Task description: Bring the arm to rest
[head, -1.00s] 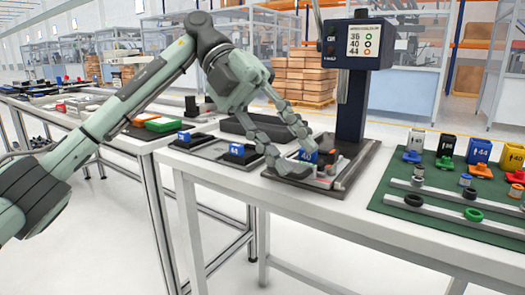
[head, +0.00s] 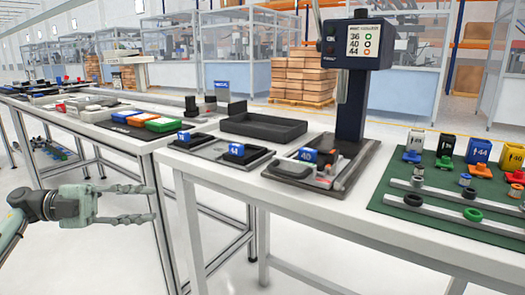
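My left gripper (head: 140,203) is at the lower left of the head view, out over the floor in front of the tables. Its two fingers point right and are spread apart with nothing between them. The gripper is clear of the tables' front edge and touches nothing. Only a short piece of my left arm (head: 12,228) shows at the left edge. My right gripper does not show.
A white table (head: 330,213) holds a press (head: 353,100), a blue block marked 40 (head: 308,156), a black tray (head: 262,127) and a green mat (head: 440,226) with coloured parts. Another table with coloured bins (head: 160,124) stands left. The floor in front is free.

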